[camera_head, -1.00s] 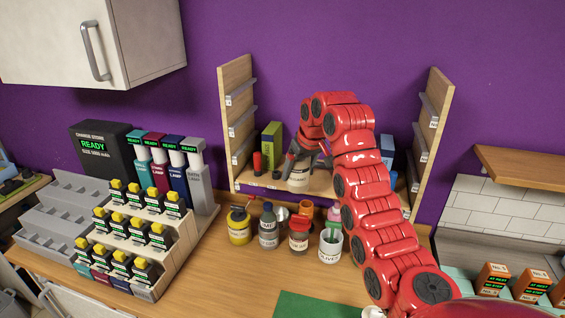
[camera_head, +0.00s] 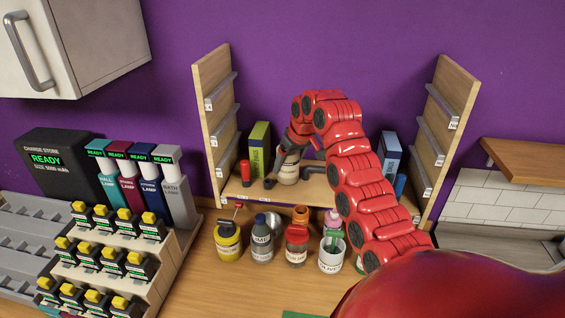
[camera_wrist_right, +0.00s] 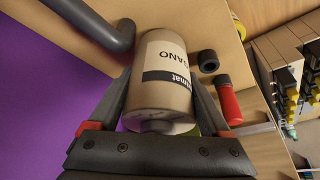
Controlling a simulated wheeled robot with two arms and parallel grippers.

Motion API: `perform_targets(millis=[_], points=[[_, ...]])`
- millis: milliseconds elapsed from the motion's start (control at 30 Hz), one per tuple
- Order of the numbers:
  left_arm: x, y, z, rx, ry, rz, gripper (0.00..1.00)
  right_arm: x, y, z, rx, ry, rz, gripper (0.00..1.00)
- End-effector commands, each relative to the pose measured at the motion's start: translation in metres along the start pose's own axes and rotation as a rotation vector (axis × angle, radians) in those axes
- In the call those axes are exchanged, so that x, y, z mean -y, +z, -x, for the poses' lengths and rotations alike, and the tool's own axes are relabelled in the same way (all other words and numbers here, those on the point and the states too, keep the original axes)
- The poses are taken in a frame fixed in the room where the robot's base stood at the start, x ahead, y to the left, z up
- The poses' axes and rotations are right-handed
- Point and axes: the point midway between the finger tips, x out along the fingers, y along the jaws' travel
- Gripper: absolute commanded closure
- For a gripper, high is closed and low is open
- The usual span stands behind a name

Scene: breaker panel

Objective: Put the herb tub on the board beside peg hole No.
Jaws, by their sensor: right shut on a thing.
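The herb tub (camera_head: 288,171), beige with a white label ending in "ANO", is at the back of the board (camera_head: 240,189), between the two shelf sides. My right gripper (camera_head: 290,158) is shut on it from above and behind. The tub also shows in the right wrist view (camera_wrist_right: 162,75), between the two fingers (camera_wrist_right: 160,100). I cannot tell whether its base touches the board. Small labels run along the board's front edge, too small to read. No peg hole shows clearly. My left gripper is out of view.
A red bottle (camera_head: 245,173) and a green box (camera_head: 259,147) stand left of the tub. A dark bent pipe (camera_wrist_right: 105,25) and a small black ring (camera_wrist_right: 208,61) are near it. A blue box (camera_head: 390,155) stands right. Several jars, including a yellow one (camera_head: 228,241), stand in front.

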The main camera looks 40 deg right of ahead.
Motion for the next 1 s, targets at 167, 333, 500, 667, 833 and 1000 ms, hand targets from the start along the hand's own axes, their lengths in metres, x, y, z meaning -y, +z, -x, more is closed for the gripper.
perform_targets(millis=[167,333,500,667,833,1000], points=[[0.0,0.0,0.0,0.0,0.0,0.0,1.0,0.0,0.0,-0.002,-0.002,0.0,0.001,0.86],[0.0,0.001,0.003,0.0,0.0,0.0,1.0,0.0,0.001,-0.004,-0.002,0.0,0.001,0.86],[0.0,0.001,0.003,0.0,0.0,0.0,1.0,0.0,0.001,-0.003,-0.001,0.0,0.001,0.0],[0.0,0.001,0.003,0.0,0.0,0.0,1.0,0.0,0.001,-0.003,-0.001,0.0,0.001,0.0],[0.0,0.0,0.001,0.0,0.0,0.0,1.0,0.0,0.0,0.0,-0.002,0.0,0.002,0.0],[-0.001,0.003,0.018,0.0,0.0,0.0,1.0,0.0,0.001,0.019,-0.006,0.002,0.003,0.0]])
